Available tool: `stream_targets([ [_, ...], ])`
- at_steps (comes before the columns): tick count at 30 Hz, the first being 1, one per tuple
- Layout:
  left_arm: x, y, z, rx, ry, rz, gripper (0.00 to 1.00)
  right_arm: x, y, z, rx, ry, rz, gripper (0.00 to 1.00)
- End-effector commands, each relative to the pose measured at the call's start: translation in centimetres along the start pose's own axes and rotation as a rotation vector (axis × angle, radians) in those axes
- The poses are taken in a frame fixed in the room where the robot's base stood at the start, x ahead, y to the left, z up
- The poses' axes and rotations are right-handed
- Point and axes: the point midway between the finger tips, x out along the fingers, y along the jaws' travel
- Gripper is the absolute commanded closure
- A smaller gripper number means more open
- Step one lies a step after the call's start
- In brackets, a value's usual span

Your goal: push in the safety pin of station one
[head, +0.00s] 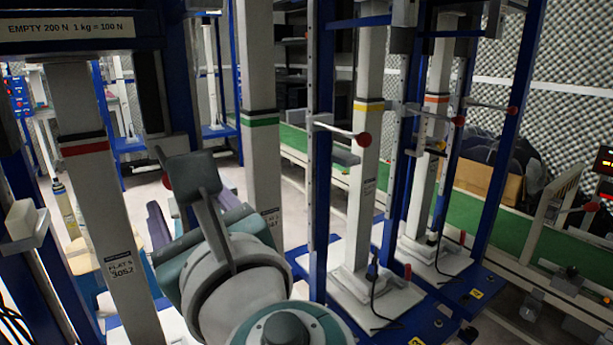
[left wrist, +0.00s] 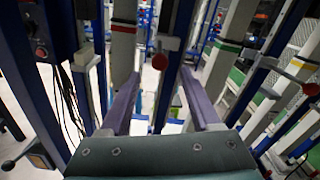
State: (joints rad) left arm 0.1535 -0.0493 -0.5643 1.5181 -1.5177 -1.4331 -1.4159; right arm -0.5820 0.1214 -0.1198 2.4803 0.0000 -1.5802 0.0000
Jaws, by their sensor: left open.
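My left gripper (left wrist: 160,76) shows its two purple fingers wide apart in the left wrist view, with nothing between them in its grip. A red knob (head: 167,182) also shows just left of my arm in the head view. I cannot tell which knob is the safety pin of station one, as no station number is readable there. My right gripper is not in view.
White columns with red (head: 86,148), green (head: 259,118) and yellow bands stand between blue posts. A white rod with a red ball (head: 363,139) sticks out right of my arm. A small white block (head: 22,220) is at far left. A green bench (head: 455,203) runs behind.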

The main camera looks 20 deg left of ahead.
Motion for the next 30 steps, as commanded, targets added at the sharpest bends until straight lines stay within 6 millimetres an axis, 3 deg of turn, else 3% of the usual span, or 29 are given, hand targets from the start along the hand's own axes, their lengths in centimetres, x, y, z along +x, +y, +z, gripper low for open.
stream_targets([
  [3, 2.5, 0.0, 0.2, -0.002, -0.004, 0.001, 0.36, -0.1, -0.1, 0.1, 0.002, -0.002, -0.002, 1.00],
  [10, 6.1, 0.0, 0.0, -0.001, -0.002, 0.001, 0.36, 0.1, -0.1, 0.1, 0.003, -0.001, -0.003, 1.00],
  [22, 7.2, 0.0, 0.0, -0.004, 0.002, 0.000, 0.36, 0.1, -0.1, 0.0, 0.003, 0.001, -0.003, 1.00],
  [30, 7.1, 0.1, 0.0, -0.004, 0.002, 0.001, 0.66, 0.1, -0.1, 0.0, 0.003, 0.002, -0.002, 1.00],
])
